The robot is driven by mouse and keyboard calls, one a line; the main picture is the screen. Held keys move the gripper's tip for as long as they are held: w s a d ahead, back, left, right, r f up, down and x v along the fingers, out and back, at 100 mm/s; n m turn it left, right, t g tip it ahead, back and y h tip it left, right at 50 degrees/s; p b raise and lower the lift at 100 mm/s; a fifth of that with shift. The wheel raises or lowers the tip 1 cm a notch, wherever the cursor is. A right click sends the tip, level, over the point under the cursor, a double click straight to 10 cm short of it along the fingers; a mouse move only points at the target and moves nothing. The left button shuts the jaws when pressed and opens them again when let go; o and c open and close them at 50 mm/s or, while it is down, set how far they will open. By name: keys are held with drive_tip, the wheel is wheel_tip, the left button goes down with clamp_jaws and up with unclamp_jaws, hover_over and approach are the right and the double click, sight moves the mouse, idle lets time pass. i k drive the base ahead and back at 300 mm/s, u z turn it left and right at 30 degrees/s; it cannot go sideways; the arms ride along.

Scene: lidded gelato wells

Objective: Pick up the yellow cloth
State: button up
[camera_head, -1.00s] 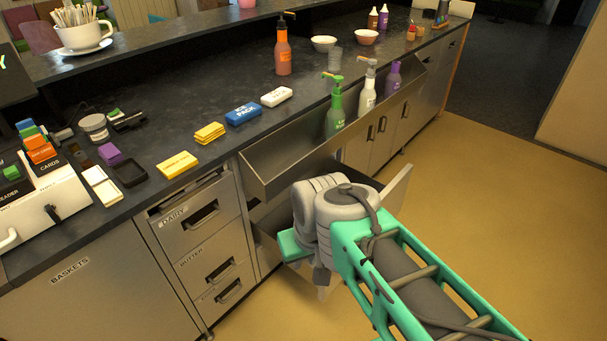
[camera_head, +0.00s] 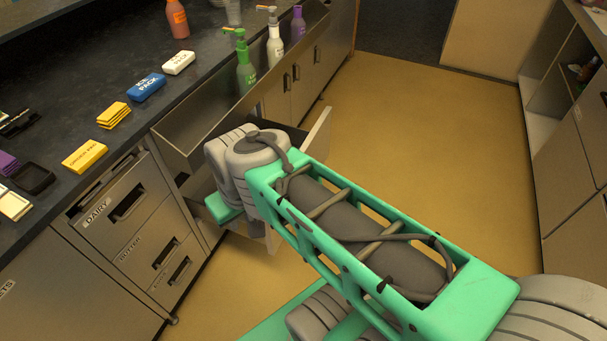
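A small yellow layered stack (camera_head: 114,115) lies on the dark counter, and it looks like folded cloth, though I cannot be sure. A yellow block with printed lettering (camera_head: 84,156) lies nearer on the same counter. My arm reaches to an open drawer below the counter, to the right of both yellow things and apart from them. A teal part at the arm's end (camera_head: 222,208) shows beside the grey wrist at the drawer. The fingertips are hidden, so I cannot see whether my gripper is open or holds anything.
The open drawer's front panel (camera_head: 318,135) stands out beside my wrist. A steel trough (camera_head: 195,140) along the counter front holds a green bottle (camera_head: 245,68), a white one (camera_head: 275,42) and a purple one (camera_head: 298,25). The floor to the right is clear.

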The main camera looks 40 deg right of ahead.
sight(111, 116)
drive_tip(key=u, duration=0.15)
drive_tip(key=i, duration=1.2)
drive_tip(key=u, duration=2.3)
